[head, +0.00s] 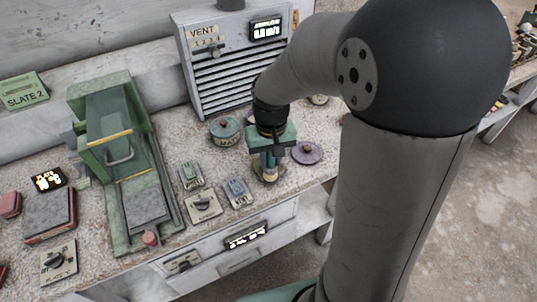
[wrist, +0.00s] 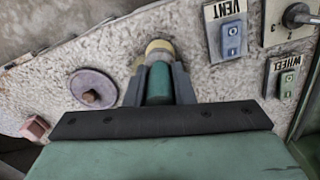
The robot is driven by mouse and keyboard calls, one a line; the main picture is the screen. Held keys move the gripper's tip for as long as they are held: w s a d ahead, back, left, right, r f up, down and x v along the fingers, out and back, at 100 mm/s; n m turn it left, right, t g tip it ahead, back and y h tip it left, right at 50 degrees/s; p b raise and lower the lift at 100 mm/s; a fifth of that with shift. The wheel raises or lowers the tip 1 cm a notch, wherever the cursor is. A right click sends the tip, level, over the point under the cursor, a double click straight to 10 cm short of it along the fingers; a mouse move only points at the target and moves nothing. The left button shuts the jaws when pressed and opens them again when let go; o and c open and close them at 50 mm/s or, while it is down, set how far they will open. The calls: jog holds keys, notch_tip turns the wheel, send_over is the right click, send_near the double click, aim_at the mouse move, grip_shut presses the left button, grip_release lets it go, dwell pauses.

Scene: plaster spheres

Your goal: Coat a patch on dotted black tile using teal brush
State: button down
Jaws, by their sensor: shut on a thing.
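My gripper (head: 267,168) points down over the right part of the speckled bench, in front of the vent unit. In the wrist view, its two fingers are shut on a teal cylinder with a cream end (wrist: 159,84), which looks like the teal brush. The cream end points away from my palm toward the bench; I cannot tell whether it touches. I cannot make out a dotted black tile in either view; my arm hides part of the bench.
A lidded teal pot (head: 225,130) stands left of my gripper and a purple round lid (head: 307,152) lies right of it. VENT (head: 237,192) and WHEEL (head: 191,175) switches sit front left. A green machine (head: 115,150) stands farther left. The vent unit (head: 225,70) rises behind.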

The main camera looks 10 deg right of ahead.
jog(key=shift+w, duration=0.15)
jog(key=shift+w+a, duration=0.3)
jog(key=shift+w, duration=0.55)
jog(key=shift+w+a, duration=0.3)
jog(key=shift+w, duration=0.55)
jog(key=shift+s+d, duration=0.3)
jog(key=shift+s, duration=0.6)
jog(key=shift+s+d, duration=0.3)
jog(key=shift+s, duration=0.6)
jog(key=shift+w, duration=0.1)
jog(key=shift+w+a, duration=0.3)
jog(key=shift+w, duration=0.55)
jog(key=shift+w+a, duration=0.3)
jog(key=shift+w, duration=0.55)
